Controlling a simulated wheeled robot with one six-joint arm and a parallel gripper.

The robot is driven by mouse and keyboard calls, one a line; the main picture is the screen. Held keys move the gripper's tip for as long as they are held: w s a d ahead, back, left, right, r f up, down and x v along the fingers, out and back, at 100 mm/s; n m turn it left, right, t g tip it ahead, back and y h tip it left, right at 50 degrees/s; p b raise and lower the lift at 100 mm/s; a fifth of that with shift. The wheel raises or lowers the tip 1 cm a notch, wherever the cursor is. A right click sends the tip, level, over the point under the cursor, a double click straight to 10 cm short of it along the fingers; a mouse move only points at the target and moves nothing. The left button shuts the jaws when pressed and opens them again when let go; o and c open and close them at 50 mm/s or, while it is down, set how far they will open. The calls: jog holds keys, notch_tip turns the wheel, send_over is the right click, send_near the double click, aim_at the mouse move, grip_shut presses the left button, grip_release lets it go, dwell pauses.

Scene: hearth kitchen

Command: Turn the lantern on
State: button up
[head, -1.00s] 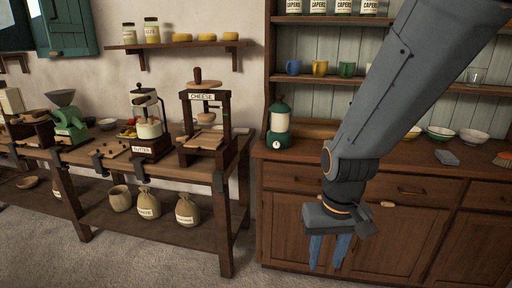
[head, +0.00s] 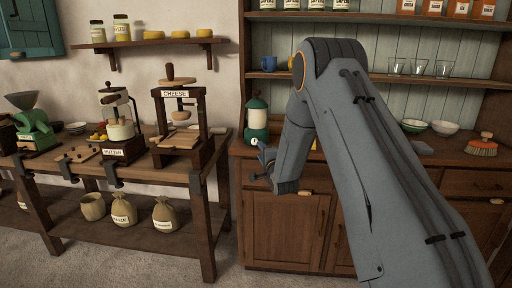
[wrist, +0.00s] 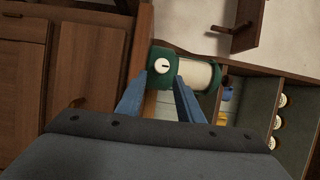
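The lantern (head: 256,117) is green with a cream middle and stands upright at the left end of the hutch counter. In the wrist view the lantern (wrist: 196,73) lies sideways across the picture, with a white round knob (wrist: 163,65) on its green base. My gripper (wrist: 161,85) has its two blue fingers apart, pointing at the base, with the knob seen between the tips. Nothing is held.
The hutch (head: 284,217) has drawers and doors below, and shelves with glasses (head: 420,68) and jars above. Bowls (head: 445,128) and a brush (head: 481,147) are on the counter to the right. A wooden workbench (head: 140,176) with a cheese press (head: 178,117) stands close on the left.

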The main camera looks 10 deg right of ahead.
aim_at(255, 142)
jog(key=w, duration=0.8)
jog(key=shift+a+p, duration=0.3)
jog(key=shift+p, duration=0.05)
jog(key=c, duration=0.8)
